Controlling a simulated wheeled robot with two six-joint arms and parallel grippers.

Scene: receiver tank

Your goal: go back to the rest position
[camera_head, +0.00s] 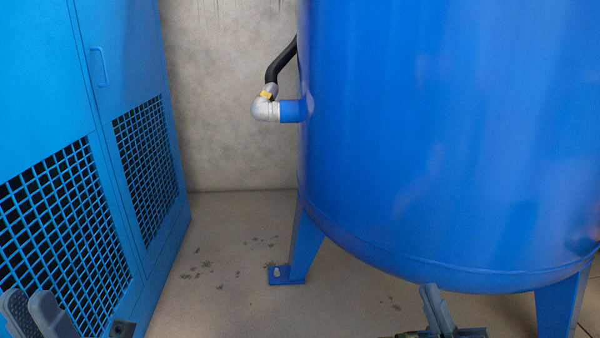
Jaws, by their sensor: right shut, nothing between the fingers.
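My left gripper (31,308) shows at the bottom left corner, in front of the blue cabinet's mesh. Its two grey fingers stand a little apart with nothing seen between them. My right gripper (437,306) shows at the bottom edge, right of the middle, in front of the floor below the tank. Its fingers are together and hold nothing. The large blue tank (440,140) fills the right half of the view. The lower parts of both grippers are cut off by the frame.
A blue cabinet (75,60) with mesh panels stands along the left. A grey elbow pipe (265,108) with a black hose (278,68) sticks out of the tank's left side. A tank leg (305,245) is bolted to the floor. Stained floor (225,250) lies open between cabinet and tank.

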